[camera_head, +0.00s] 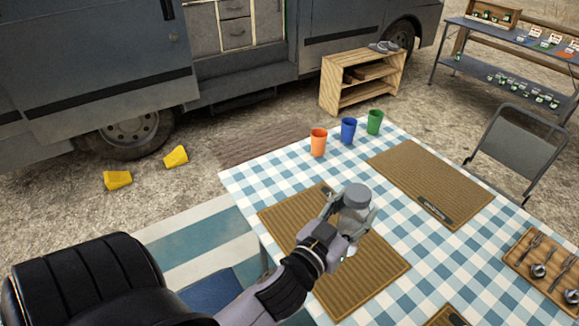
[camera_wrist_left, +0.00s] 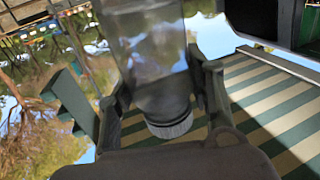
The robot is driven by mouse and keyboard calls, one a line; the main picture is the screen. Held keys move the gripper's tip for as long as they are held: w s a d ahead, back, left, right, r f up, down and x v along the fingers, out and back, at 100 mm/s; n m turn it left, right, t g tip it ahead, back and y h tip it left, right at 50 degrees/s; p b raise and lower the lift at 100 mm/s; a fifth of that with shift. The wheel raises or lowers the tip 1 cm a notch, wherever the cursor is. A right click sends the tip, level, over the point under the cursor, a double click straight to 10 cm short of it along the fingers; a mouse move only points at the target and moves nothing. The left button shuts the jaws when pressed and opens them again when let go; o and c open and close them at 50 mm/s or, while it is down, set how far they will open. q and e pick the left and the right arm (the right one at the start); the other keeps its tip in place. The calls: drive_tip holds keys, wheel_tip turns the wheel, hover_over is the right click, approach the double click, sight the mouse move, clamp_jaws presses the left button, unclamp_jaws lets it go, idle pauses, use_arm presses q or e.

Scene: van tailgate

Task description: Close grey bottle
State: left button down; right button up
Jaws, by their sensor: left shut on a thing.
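The grey bottle (camera_head: 352,221) has a clear body and a grey cap (camera_head: 357,195) on its top. It stands roughly upright over the near brown placemat. My left gripper (camera_head: 347,212) is shut around its body, one finger on each side. In the left wrist view, the bottle (camera_wrist_left: 150,50) is between the fingers (camera_wrist_left: 160,90), with its ridged grey cap (camera_wrist_left: 170,127) pointing down in that picture. I cannot tell how tightly the cap sits, or whether the bottle touches the mat. My right gripper is not in view.
The checked table (camera_head: 330,175) carries orange (camera_head: 318,142), blue (camera_head: 348,131) and green (camera_head: 375,122) cups, a far placemat (camera_head: 425,180) and a cutlery tray (camera_head: 545,245). A folding chair (camera_head: 515,140) stands right.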

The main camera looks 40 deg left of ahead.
use_arm(q)
drive_tip(key=w+a+f+n+y+b, duration=0.2)
drive_tip(key=w+a+y+b, duration=0.15)
drive_tip(key=w+a, duration=1.1)
drive_tip(key=w+a+r+n+g+y+b, duration=0.1)
drive_tip(key=w+a+r+y, duration=0.1)
drive_tip(key=a, duration=0.9)
drive_tip(key=w+a+r+n+g+y+b, duration=0.1)
drive_tip(key=w+a+r+n+y, duration=0.1)
drive_tip(key=a+r, duration=0.5)
drive_tip(key=w+a+y, duration=0.1)
drive_tip(key=w+a, duration=0.1)
drive_tip(key=a, duration=0.2)
drive_tip(key=shift+w+a+n, duration=0.25)
drive_tip(key=shift+a+n, duration=0.05)
wheel_tip(320, 180, down, 16)
drive_tip(key=b, duration=0.1)
drive_tip(key=shift+r, duration=0.15)
